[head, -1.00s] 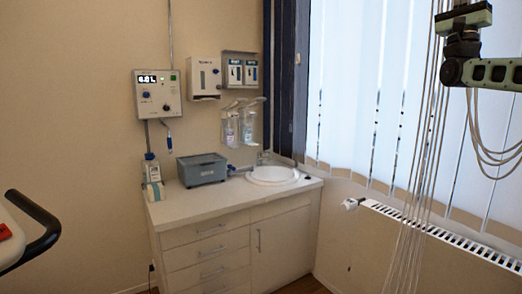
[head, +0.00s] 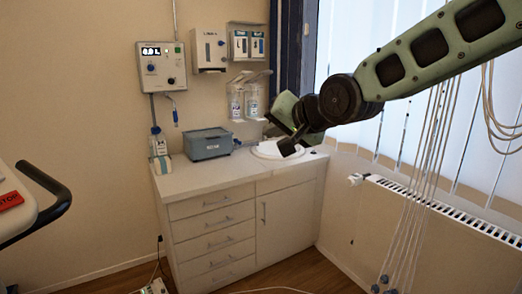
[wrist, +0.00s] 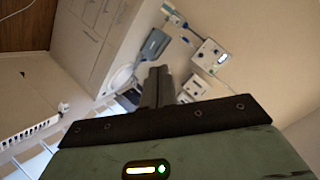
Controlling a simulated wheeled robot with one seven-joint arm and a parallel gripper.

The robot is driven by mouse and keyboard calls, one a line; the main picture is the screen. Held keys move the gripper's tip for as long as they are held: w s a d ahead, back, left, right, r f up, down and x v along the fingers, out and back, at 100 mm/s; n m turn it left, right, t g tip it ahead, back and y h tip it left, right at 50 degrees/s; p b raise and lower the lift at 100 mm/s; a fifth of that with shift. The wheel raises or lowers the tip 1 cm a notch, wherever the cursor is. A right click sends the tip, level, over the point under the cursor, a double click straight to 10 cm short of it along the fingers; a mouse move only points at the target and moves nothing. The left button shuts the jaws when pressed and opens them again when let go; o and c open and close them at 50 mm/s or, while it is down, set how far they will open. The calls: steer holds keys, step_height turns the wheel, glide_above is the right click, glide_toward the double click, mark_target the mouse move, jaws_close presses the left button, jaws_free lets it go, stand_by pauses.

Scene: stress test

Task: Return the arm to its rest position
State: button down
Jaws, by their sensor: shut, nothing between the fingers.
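My arm reaches in from the right in the head view, green with dark joints. My gripper (head: 288,147) hangs at its end, in front of the sink area as seen from the head, and holds nothing. In the wrist view my gripper's dark fingers (wrist: 158,86) lie close together, shut, pointing toward the counter and wall. The arm hides part of the window blinds and part of the sink.
A white cabinet (head: 212,230) carries a grey box (head: 207,144) and a sink (head: 266,152). Dispensers (head: 208,50) and a control box (head: 162,66) hang on the wall. A radiator (head: 440,215) and hanging cords (head: 425,165) are at right. A black handrail (head: 58,190) is at left.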

steer(key=s+d+f+n+g+h, duration=0.1)
steer(key=s+f+n+g+h, duration=0.15)
steer(key=s+f, duration=0.45)
steer(key=s+d+f+n+g+h, duration=0.1)
steer(key=s+f+n+g, duration=0.15)
steer(key=s+f, duration=0.45)
steer(key=s+d+f+n+g+h, duration=0.1)
steer(key=s+d, duration=0.3)
steer(key=s, duration=0.6)
steer(key=s+d+f+n+g+h, duration=0.2)
steer(key=s+d+f+n+g, duration=0.1)
steer(key=s, duration=0.7)
steer(key=d+f+g, duration=0.1)
steer(key=d, duration=0.1)
steer(key=shift+s+d+n, duration=0.25)
steer(key=shift+d+n, duration=0.05)
